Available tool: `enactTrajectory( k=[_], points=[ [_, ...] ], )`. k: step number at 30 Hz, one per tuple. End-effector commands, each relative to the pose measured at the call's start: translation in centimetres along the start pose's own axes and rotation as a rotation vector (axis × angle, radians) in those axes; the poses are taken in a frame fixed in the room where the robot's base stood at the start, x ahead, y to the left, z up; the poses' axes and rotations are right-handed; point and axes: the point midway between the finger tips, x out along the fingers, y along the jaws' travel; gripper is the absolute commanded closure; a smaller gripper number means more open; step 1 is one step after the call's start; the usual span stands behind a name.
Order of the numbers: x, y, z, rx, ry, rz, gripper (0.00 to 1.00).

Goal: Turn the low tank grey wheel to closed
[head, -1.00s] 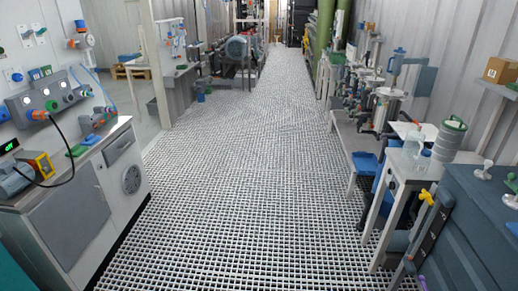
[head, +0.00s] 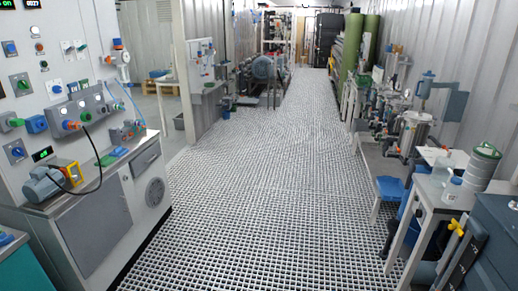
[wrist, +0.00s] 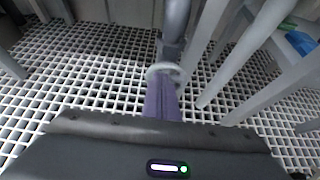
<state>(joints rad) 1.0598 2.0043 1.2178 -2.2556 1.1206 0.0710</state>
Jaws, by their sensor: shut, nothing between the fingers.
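In the wrist view a light grey wheel (wrist: 181,74) sits low, in front of a grey upright pipe (wrist: 175,28). My gripper (wrist: 162,88) points at it from the near side. Its purple fingers are together with nothing between them, and their tips overlap the lower part of the wheel in the picture. I cannot tell whether they touch it. The fingers hide part of the wheel, and its turned position is not clear. In the head view I cannot make out the wheel or my gripper.
White legs (wrist: 217,60) stand close right of the wheel over a white floor grating (wrist: 70,85). In the head view a white table (head: 433,196) and a dark blue tank (head: 495,240) stand at the right. A control cabinet (head: 90,230) stands left. The middle aisle is clear.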

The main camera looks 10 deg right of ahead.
Motion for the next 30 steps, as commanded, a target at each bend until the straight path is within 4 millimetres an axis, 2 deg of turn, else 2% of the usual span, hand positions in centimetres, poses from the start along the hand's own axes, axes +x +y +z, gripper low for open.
enactTrajectory(
  k=[30],
  points=[
    [0.0, -1.1, 0.0, 0.000, 0.001, -0.003, 1.00]
  ],
)
